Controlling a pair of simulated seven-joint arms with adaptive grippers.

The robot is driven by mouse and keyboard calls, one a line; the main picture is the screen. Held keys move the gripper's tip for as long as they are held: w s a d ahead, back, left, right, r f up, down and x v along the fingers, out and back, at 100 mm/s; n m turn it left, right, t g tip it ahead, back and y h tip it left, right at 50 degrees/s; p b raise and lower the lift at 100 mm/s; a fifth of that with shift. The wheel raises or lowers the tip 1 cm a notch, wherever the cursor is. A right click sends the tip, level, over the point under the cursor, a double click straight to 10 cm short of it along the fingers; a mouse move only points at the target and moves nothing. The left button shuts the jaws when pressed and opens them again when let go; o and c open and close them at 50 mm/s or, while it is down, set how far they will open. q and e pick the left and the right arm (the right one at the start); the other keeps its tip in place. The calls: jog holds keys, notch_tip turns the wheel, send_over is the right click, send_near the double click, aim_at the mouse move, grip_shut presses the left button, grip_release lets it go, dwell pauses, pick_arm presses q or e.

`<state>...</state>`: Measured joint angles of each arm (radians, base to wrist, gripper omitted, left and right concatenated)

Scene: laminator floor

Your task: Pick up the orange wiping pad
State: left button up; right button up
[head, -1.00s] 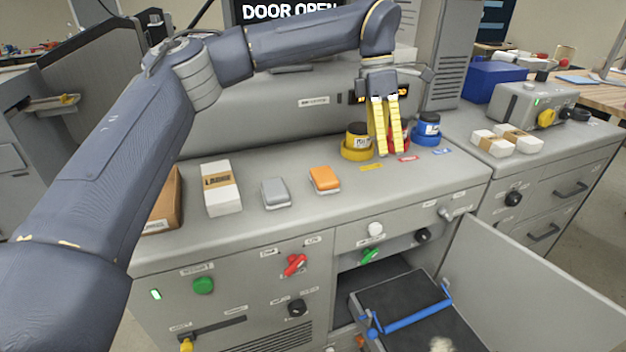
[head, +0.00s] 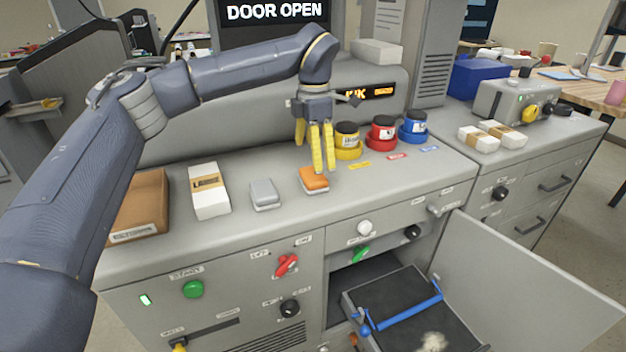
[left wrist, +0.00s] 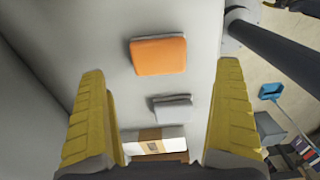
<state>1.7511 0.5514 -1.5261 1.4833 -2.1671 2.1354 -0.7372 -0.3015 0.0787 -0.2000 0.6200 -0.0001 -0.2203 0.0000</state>
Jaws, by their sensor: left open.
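The orange wiping pad (head: 314,180) lies on the grey machine top, to the right of a similar grey pad (head: 265,194). My left gripper (head: 322,160) is open and empty, pointing down above and just behind the orange pad in the head view. In the left wrist view the orange pad (left wrist: 159,56) shows beyond the yellow fingers (left wrist: 165,95), between their lines, and the grey pad (left wrist: 173,108) shows nearer. Whether a finger touches the pad cannot be told. My right gripper is not in view.
Yellow (head: 347,142), red (head: 381,134) and blue (head: 413,127) jars stand right of the gripper. A white banded pack (head: 208,190) and a brown box (head: 139,205) lie to the left. An open door (head: 530,270) and a pulled-out tray with a blue handle (head: 408,318) are below.

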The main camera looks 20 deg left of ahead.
aim_at(313, 174)
pick_arm(q)
jog(key=shift+a+f, duration=0.15)
jog(key=shift+f, duration=3.55)
jog(key=c, duration=1.3)
